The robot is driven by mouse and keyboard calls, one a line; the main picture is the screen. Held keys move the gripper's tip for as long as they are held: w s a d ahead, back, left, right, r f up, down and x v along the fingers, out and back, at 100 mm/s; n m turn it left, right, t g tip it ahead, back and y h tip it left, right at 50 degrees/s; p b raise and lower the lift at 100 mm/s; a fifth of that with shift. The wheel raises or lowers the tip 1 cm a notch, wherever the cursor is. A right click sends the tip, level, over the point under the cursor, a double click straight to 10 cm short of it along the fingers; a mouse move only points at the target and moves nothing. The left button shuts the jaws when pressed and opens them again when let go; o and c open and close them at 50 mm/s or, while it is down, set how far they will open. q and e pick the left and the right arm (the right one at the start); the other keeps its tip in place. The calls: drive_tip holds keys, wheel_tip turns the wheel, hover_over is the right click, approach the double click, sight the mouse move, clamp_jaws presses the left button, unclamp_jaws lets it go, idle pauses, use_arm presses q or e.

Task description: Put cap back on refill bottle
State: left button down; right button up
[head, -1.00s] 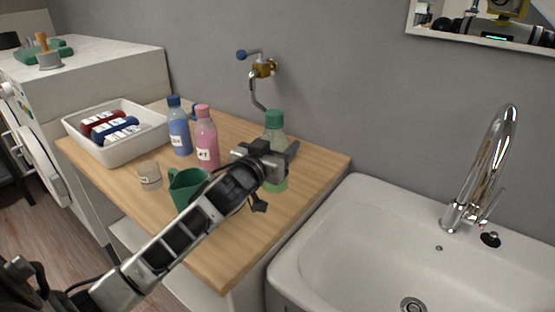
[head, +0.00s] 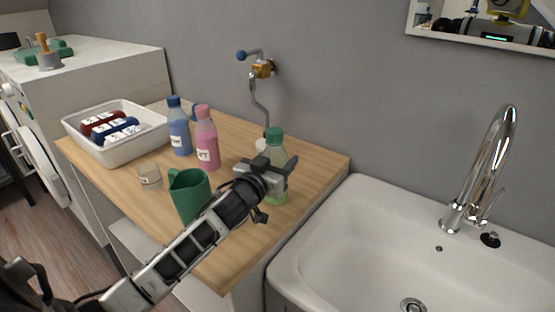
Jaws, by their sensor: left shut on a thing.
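A clear bottle of green liquid (head: 277,151) with a green cap (head: 274,136) on top stands upright near the right side of the wooden counter. My left gripper (head: 268,175) is shut on this bottle around its middle, hiding part of it. I cannot tell whether its base touches the counter. A pink bottle (head: 207,143) with a pink cap and a blue bottle (head: 178,130) with a blue cap stand to the left, both labelled. Which one is the refill bottle is unclear. My right gripper is not in view.
A green jug (head: 190,190) stands beside my left forearm, with a small clear cup (head: 149,176) to its left. A white tray (head: 118,157) holds red and blue items. A white sink (head: 345,225) adjoins the wooden counter (head: 240,262); a wall tap (head: 262,69) is behind.

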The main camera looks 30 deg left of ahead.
use_arm(q)
drive_tip(key=shift+f, duration=0.15)
drive_tip(key=shift+c, duration=2.4)
unclamp_jaws()
drive_tip(key=shift+s+r, duration=0.15)
drive_tip(key=shift+r, duration=0.05)
drive_tip(key=s+d+b, duration=0.1)
drive_tip(key=s, duration=1)
drive_tip(key=shift+s, duration=0.35)
